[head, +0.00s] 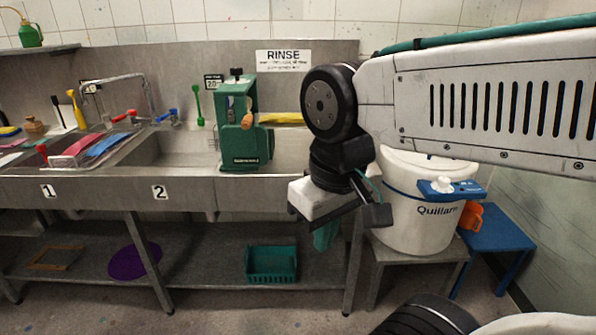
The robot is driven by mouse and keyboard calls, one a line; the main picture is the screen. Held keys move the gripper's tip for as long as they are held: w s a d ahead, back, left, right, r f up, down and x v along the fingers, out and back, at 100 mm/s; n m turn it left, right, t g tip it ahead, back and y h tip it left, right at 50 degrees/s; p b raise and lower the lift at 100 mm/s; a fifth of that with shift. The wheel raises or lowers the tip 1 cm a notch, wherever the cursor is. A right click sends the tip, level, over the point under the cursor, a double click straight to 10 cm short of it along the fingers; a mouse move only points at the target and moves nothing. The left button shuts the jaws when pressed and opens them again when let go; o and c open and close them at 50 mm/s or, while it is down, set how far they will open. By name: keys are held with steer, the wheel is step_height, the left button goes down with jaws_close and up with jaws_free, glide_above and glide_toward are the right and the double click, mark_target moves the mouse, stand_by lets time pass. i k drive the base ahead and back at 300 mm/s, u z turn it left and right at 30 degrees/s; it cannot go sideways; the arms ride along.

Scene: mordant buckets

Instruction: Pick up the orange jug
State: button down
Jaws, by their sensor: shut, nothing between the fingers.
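An orange thing (472,217), which looks like the jug, sits at the right on a low blue stool (500,238). The white bucket in front hides part of it, so its full shape does not show. My gripper (352,214) is in front of the sink unit's right end, left of the bucket and well apart from the orange thing. Its dark fingers look shut, with nothing seen held between them.
The white bucket marked "Quillare" (415,220) stands on a grey stool (395,262), with a blue-and-white device on its rim. A steel sink unit (190,187) fills the left and middle. A green basket (271,264) is on its lower shelf.

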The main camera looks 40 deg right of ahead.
mark_target(471, 215)
steer(key=z, duration=2.05)
steer(key=i, duration=1.45)
steer(key=z, duration=0.35)
